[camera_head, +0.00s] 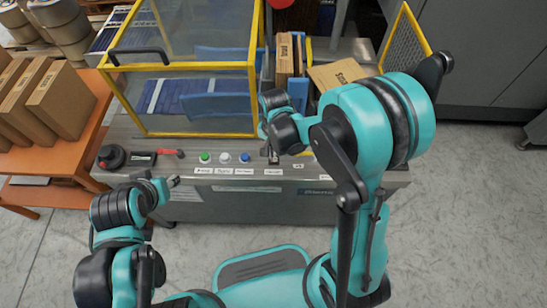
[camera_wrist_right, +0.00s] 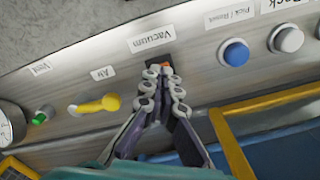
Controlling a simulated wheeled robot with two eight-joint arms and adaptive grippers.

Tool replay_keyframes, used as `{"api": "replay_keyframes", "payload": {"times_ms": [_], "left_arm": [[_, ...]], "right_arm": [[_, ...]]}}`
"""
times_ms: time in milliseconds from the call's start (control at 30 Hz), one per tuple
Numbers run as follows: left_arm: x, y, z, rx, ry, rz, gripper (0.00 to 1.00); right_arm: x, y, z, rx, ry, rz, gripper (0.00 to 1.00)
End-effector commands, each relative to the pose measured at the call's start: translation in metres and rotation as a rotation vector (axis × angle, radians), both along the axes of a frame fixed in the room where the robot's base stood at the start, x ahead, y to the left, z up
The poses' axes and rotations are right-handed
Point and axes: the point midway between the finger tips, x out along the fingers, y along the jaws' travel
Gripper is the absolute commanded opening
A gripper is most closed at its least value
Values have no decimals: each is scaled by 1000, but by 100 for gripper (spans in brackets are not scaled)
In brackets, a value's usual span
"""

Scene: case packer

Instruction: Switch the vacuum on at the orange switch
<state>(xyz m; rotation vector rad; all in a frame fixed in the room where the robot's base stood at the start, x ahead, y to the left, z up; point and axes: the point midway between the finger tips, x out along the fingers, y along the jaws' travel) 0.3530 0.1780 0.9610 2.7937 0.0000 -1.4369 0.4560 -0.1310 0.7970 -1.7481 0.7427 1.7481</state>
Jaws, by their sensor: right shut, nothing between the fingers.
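The orange switch (camera_wrist_right: 166,67) shows as a small patch on a dark base below the "Vacuum" label (camera_wrist_right: 153,39) in the right wrist view. My right gripper (camera_wrist_right: 165,82) is shut and empty. Its fingertips are right in front of the switch and hide most of it; I cannot tell whether they touch it. In the head view my right gripper (camera_head: 267,151) points down at the panel, partly hidden by its own wrist. My left gripper (camera_head: 172,182) is at the front of the panel, left of the buttons, too small to tell its jaws.
A blue button (camera_wrist_right: 234,53) and a yellow valve handle (camera_wrist_right: 95,105) flank the switch in the wrist view. The head view shows green (camera_head: 205,157) and white (camera_head: 224,157) buttons, a yellow-framed guard (camera_head: 195,66) behind, and cartons (camera_head: 62,98) on an orange table at left.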

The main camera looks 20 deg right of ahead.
Motion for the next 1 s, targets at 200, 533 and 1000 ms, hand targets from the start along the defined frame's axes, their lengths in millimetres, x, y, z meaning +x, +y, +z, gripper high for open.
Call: {"api": "replay_keyframes", "payload": {"times_ms": [200,533,1000], "left_arm": [[0,0,-4,0,0,0,40],[0,0,-8,0,0,0,40],[0,0,3,0,0,0,40]], "right_arm": [[0,0,-4,0,0,0,0],[0,0,-9,0,0,0,0],[0,0,5,0,0,0,0]]}}
